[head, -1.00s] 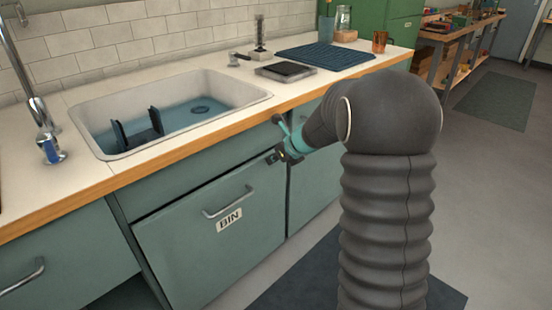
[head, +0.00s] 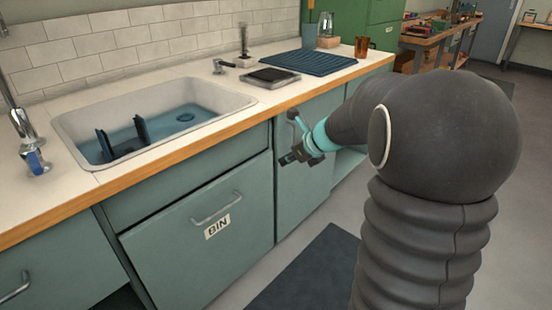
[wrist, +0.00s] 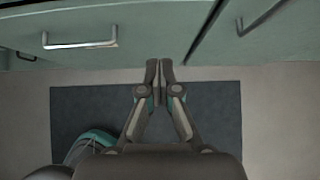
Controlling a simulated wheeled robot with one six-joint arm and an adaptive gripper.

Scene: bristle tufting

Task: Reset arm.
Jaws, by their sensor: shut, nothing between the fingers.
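My gripper (head: 287,158) is in front of the green cabinet fronts, below the wooden counter edge and right of the drawer labelled BIN (head: 217,227). In the wrist view my gripper (wrist: 159,70) has its two fingertips together with nothing between them. It points over the dark floor mat (wrist: 215,115), near the cabinet fronts at the top of the picture. My arm bends at the elbow at the right of the head view.
The counter holds a sink (head: 70,120) with a dark rack (head: 122,140) in it, a black-topped tray (head: 270,78), a blue ribbed mat (head: 308,62) and an amber cup (head: 361,47). A drawer handle (wrist: 80,44) juts out near my gripper. Open floor lies at the right.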

